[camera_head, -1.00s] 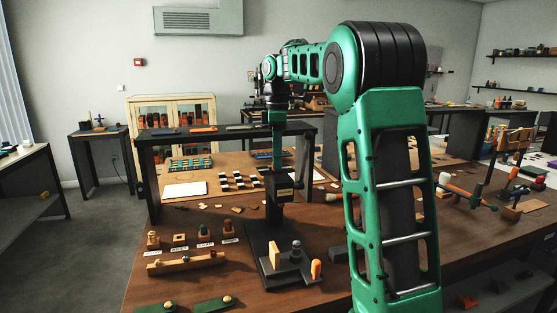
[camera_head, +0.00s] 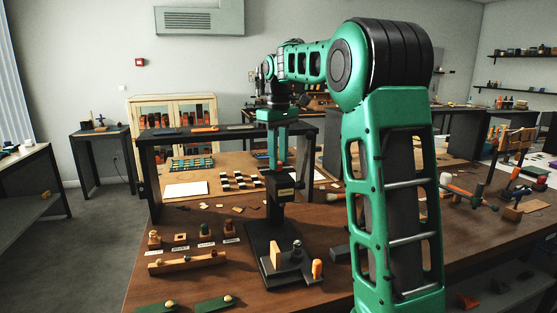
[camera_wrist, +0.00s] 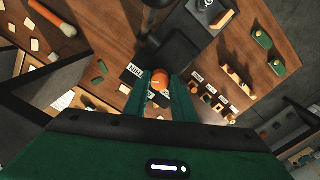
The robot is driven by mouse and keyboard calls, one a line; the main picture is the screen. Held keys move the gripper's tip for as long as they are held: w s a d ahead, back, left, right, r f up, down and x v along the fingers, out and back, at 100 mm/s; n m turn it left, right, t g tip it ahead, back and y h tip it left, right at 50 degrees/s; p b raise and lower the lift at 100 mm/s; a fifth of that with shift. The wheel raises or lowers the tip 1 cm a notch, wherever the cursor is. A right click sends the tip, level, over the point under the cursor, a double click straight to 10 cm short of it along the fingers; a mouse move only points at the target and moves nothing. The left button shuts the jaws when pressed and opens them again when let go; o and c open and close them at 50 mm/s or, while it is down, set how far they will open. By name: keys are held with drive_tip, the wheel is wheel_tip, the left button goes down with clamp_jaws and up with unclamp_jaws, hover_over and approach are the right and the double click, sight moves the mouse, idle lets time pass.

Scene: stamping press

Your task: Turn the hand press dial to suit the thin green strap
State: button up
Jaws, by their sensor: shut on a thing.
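The hand press (camera_head: 282,186) stands on the wooden bench, with a black head and a dark base. On top of its head is an orange dial (camera_wrist: 162,78), seen in the wrist view. My gripper (camera_head: 281,164) points straight down over the head. Its two green fingers are shut on the dial, one on each side, in the wrist view (camera_wrist: 160,92). Small black plates with white lettering (camera_wrist: 133,72) lie by the dial; the fingers partly hide them, and I cannot read the dial's setting surely. I cannot pick out the thin green strap.
A dark gantry shelf (camera_head: 232,133) spans the bench behind the press. A wooden block (camera_head: 187,262) and several small labelled stamps (camera_head: 204,235) stand left of the press. Green pieces with round knobs (camera_head: 213,303) lie at the front edge.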

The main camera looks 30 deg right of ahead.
drive_tip(key=shift+w+a, duration=0.15)
idle(0.4)
drive_tip(key=o, duration=1.1)
drive_tip(key=shift+c, duration=0.2)
wheel_tip(320, 180, up, 11)
drive_tip(key=shift+f, duration=0.15)
